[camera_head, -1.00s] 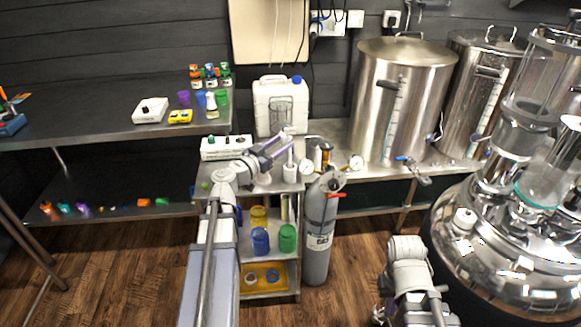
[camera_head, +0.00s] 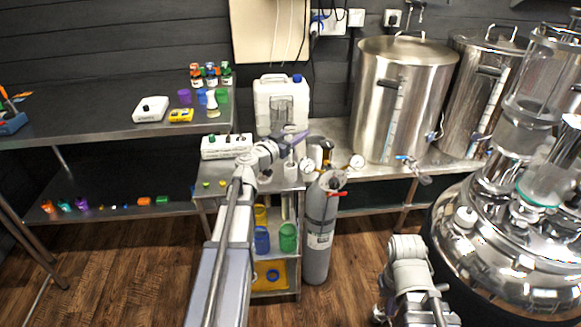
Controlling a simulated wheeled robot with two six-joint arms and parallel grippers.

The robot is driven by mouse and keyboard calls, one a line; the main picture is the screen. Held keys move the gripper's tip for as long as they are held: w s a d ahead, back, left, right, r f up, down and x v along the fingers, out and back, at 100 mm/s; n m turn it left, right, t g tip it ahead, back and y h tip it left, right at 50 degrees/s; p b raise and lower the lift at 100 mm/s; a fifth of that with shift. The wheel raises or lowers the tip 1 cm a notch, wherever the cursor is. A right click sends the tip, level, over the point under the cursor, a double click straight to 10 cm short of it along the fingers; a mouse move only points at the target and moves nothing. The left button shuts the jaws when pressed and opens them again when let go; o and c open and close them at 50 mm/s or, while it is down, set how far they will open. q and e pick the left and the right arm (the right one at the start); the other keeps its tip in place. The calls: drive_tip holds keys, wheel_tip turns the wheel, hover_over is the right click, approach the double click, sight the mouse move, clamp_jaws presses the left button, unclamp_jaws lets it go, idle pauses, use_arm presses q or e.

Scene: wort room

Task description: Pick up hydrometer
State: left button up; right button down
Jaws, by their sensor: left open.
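I cannot make out a hydrometer for certain. A small white cylinder with a thin upright stem (camera_head: 291,169) stands on the steel cart top, and I cannot tell whether it is the hydrometer or its holder. My left gripper (camera_head: 291,144), with purple fingers, is open above the cart, close to the stem and overlapping its upper part in this view. I cannot tell whether they touch. Of my right arm only links show at the lower right; its gripper is not visible.
A grey gas cylinder (camera_head: 318,235) stands right of the cart.

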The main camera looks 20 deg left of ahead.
use_arm(q)
clamp_jaws()
idle(0.5)
wheel_tip(320, 180, up, 10)
drive_tip(key=p, duration=1)
